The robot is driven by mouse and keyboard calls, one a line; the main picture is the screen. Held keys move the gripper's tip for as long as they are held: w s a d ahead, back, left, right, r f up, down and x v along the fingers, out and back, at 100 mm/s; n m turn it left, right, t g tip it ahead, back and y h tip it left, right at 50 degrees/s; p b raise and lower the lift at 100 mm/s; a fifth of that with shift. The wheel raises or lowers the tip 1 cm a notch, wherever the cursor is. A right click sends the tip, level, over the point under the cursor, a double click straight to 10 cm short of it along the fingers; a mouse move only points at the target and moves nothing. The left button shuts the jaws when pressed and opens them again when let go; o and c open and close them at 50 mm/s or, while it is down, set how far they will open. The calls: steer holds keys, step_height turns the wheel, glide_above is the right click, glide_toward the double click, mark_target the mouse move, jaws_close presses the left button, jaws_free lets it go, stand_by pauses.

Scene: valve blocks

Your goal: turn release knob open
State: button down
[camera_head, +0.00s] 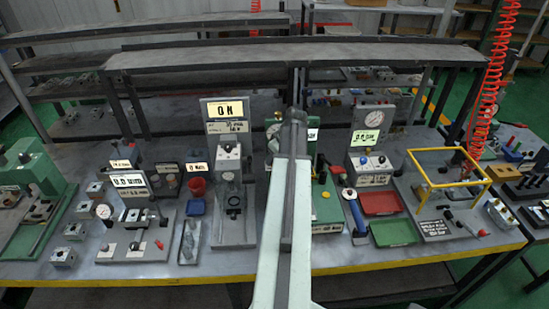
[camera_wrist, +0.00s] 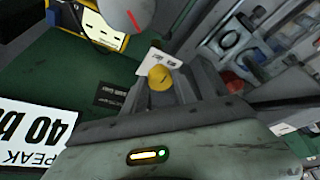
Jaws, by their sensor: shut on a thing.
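In the wrist view a small yellow knob (camera_wrist: 160,78) sits between the fingers of my gripper (camera_wrist: 165,85), which is shut on it. A small white tag (camera_wrist: 157,58) stands just beyond the knob; its print is too small to read. Green surface of the fixture (camera_wrist: 75,75) shows to the left. In the head view my arm crosses the middle and hides part of the green fixture (camera_head: 327,208); the gripper's fingertips cannot be made out there.
A white label reading PEAK and 40 (camera_wrist: 35,130) lies close on the left in the wrist view. A round gauge (camera_wrist: 128,12) is near the top. In the head view a red tray (camera_head: 380,203) and a green tray (camera_head: 394,232) lie right of my arm.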

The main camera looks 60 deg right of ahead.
steer(key=m, duration=0.1)
steer(key=m+h, duration=0.1)
steer(key=m, duration=0.2)
steer(key=shift+w+a+m+g+h, duration=0.1)
steer(key=shift+a+m+g+h, duration=0.2)
steer(key=shift+g+h, duration=0.1)
steer(key=shift+w+m+g+h, duration=0.1)
steer(key=shift+m+g+h, duration=0.3)
steer(key=shift+m, duration=1.5)
steer(key=c, duration=1)
jaws_free()
steer(key=p+v, duration=0.7)
steer(key=v, duration=0.1)
